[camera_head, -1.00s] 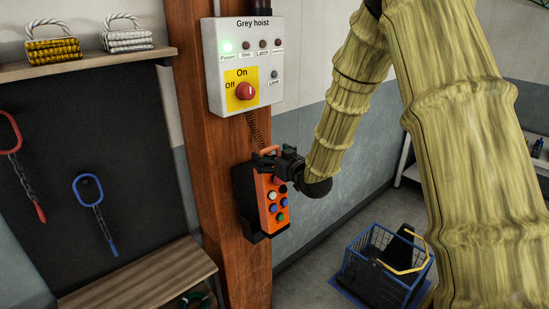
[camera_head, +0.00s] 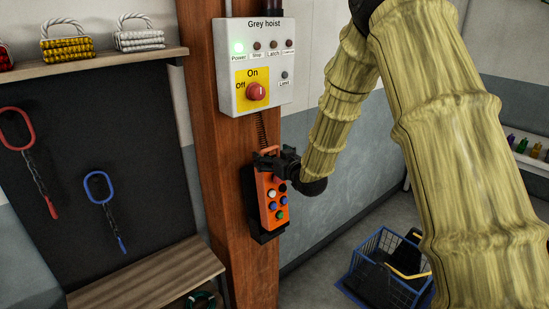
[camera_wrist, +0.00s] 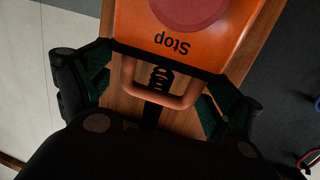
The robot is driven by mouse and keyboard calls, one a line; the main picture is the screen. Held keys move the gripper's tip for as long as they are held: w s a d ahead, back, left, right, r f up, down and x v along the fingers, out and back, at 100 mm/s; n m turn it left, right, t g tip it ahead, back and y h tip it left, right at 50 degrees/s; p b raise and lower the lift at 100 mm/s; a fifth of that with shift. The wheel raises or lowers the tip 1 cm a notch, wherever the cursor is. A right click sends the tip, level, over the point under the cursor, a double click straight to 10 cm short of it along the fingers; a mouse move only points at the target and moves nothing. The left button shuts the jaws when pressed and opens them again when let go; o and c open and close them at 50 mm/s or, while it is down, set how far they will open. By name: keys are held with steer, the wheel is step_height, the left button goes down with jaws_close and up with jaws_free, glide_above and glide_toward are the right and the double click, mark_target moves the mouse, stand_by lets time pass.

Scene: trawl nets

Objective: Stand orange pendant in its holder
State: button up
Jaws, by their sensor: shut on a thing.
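The orange pendant (camera_head: 272,204) hangs upright on the wooden post, with several coloured buttons facing out. The black holder (camera_head: 249,213) is on the post behind it, showing along its left side and below it. The pendant overlaps the holder, but I cannot tell whether it is seated. My gripper (camera_head: 275,163) is shut on the pendant's top loop. In the wrist view the fingers (camera_wrist: 158,72) lie on either side of the orange loop (camera_wrist: 160,97), with the pendant's "Stop" face (camera_wrist: 175,35) beyond. The pendant's back is hidden.
The Grey hoist box (camera_head: 255,67) is above, and a coiled cord (camera_head: 262,130) runs down from it. A shelf (camera_head: 100,60) and a bench (camera_head: 150,275) are left. A blue basket (camera_head: 385,265) stands on the floor at right.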

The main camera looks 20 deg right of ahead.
steer(key=shift+a+x, duration=0.2)
steer(key=shift+x, duration=0.75)
steer(key=shift+a+x, duration=0.15)
steer(key=shift+x, duration=0.75)
steer(key=shift+a+x, duration=0.2)
steer(key=shift+x, duration=0.75)
steer(key=shift+f, duration=0.15)
steer(key=shift+s+d+f+b, duration=0.1)
steer(key=shift+f+b, duration=0.7)
steer(key=shift+f, duration=0.35)
steer(key=shift+s+f+b, duration=0.15)
steer(key=shift+f+b, duration=0.65)
steer(key=shift+f, duration=0.3)
steer(key=o, duration=1.8)
steer(key=shift+s, duration=0.1)
steer(key=shift+f, duration=0.15)
